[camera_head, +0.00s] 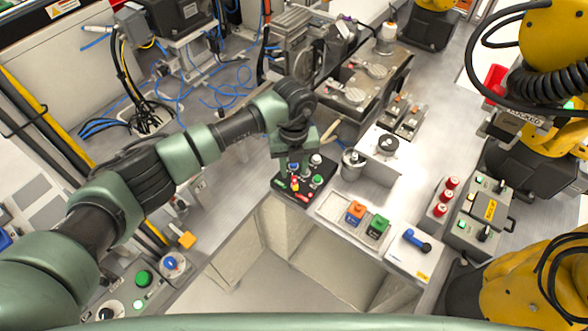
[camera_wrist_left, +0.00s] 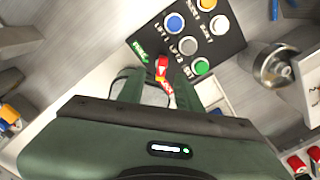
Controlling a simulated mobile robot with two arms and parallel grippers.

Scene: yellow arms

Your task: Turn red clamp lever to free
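The red clamp lever (camera_wrist_left: 162,67) stands on a black control panel (camera_wrist_left: 215,50), with a red and white label beside its base in the left wrist view. A "FREE" marking in green shows just left of the lever. My left gripper (camera_wrist_left: 160,92) is open, with its two green fingers apart and the lever lying between and just beyond their tips. In the head view, my left gripper (camera_head: 295,160) hangs over the back of the same panel (camera_head: 312,190). I cannot tell whether a finger touches the lever. My right gripper is not in view.
Blue, white, yellow and green buttons sit close beside the lever. A metal cylinder (camera_head: 353,163) stands to the right of the panel. Yellow robot arms (camera_head: 540,290) stand at the right.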

